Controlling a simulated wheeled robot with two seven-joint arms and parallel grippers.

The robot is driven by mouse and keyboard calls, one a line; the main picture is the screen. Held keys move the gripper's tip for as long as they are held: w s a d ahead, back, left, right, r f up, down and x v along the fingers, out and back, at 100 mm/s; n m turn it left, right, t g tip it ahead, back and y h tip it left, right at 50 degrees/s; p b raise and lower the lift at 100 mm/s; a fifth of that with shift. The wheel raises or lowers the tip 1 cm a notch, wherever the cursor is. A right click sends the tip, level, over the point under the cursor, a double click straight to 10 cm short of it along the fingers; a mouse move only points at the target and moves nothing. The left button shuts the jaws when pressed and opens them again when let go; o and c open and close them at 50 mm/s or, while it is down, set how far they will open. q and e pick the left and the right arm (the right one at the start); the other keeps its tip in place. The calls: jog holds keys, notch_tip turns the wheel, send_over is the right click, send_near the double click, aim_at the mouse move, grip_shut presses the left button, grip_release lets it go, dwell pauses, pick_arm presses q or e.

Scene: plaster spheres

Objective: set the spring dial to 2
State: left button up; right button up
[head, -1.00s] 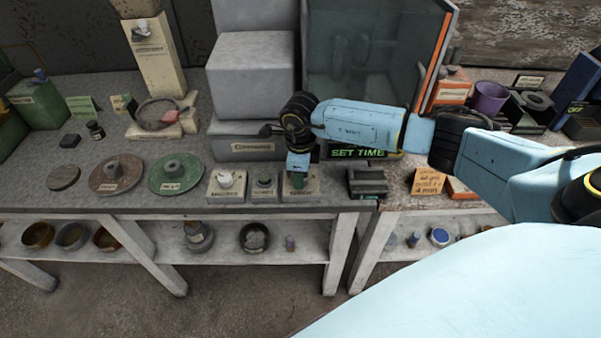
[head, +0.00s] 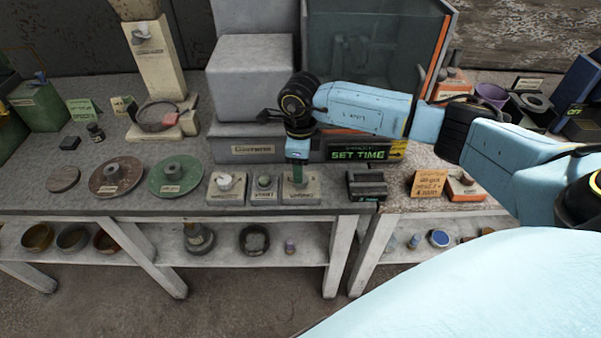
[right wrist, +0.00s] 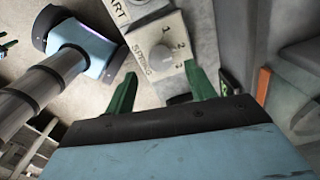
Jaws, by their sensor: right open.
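The spring dial is a pale round knob (right wrist: 162,58) on a light box marked SPRING, with the numbers 1, 2 and 3 along one side. In the head view its box (head: 301,196) is the rightmost of a row at the bench's front edge. My right gripper (head: 298,180) points down just above this box and hides most of the knob. In the right wrist view its two green fingers (right wrist: 160,70) are spread apart, one towards each side of the knob, with nothing between them. I cannot tell which number the knob points at. My left gripper is not in view.
A small box with a round button (head: 264,184) and another with a white knob (head: 227,184) stand left of the dial box. Green and brown discs lie further left.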

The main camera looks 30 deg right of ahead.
notch_tip(320, 180, up, 9)
jog(key=shift+f, duration=0.2)
jog(key=shift+s+a, duration=0.1)
dwell(0.4)
